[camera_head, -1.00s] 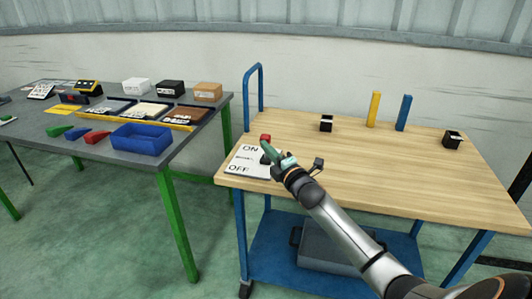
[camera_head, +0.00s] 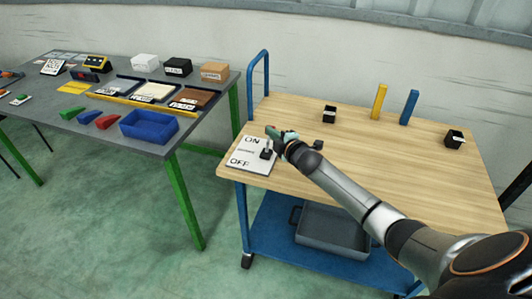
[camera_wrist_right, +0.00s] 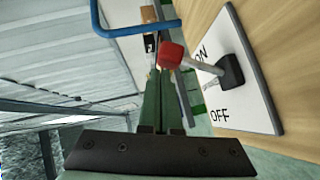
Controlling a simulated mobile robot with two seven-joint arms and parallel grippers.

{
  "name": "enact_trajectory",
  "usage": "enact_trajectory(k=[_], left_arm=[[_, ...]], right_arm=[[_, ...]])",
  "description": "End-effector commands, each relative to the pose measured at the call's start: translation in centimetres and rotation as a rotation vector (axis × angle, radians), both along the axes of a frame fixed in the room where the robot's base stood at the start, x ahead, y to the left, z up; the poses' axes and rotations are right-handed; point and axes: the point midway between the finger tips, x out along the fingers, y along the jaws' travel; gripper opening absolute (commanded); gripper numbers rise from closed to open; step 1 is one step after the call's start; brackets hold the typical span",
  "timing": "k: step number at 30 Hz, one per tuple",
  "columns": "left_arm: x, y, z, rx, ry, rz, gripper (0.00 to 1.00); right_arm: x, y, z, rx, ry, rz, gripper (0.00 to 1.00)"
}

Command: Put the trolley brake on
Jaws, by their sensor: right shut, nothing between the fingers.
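The brake is a white plate (camera_head: 245,163) marked ON and OFF at the left front corner of the wooden trolley top (camera_head: 370,165). Its lever has a black base (camera_head: 266,154), a grey shaft and a red knob (camera_wrist_right: 171,55). In the right wrist view the lever base (camera_wrist_right: 231,70) is on the plate and the shaft sticks out from it. My right gripper (camera_head: 274,133) is shut and empty, with its green fingers (camera_wrist_right: 160,95) close by the knob; contact is not clear. In the head view the gripper largely hides the knob. My left gripper is not in view.
A blue handle rail (camera_head: 258,85) rises behind the plate. Black boxes (camera_head: 330,114) and yellow (camera_head: 379,101) and blue (camera_head: 409,107) blocks stand farther back. A grey table (camera_head: 100,105) with a blue bin (camera_head: 149,126) is at left. The trolley's middle top is largely clear.

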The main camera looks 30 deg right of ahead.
Motion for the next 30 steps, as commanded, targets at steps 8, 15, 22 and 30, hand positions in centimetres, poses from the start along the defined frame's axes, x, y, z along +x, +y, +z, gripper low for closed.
enact_trajectory(k=[8, 15, 22, 30], left_arm=[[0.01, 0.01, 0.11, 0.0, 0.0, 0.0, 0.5], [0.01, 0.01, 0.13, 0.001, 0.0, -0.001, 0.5], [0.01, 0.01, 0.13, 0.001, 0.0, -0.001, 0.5], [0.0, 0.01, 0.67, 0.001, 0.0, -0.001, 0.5]], right_arm=[[0.31, -0.41, 0.01, -0.001, -0.001, -0.001, 0.0], [0.36, -0.54, 0.05, -0.002, -0.001, -0.002, 0.0], [0.36, -0.61, 0.09, -0.003, -0.002, -0.003, 0.0], [0.35, -0.6, 0.61, -0.003, -0.002, -0.003, 0.0]])
